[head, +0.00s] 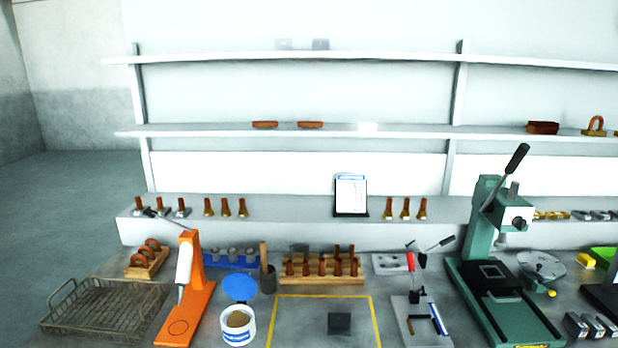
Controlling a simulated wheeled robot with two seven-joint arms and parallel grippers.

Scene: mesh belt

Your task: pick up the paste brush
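A brown wooden handle (263,254), which looks like that of the paste brush, stands upright in a small dark cup (268,281) on the bench. The cup hides its lower end, so I cannot see any bristles. In front of the cup, a white tub (237,335) of tan paste stands with its blue lid (239,288) raised. Neither of my grippers is in the head view.
An orange stand (190,300) and a wire mesh basket (100,308) are left of the tub. A wooden rack (320,279) of brown-handled pieces is right of the cup. A yellow-outlined area (300,325) holds a dark square. A green press (495,280) stands right.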

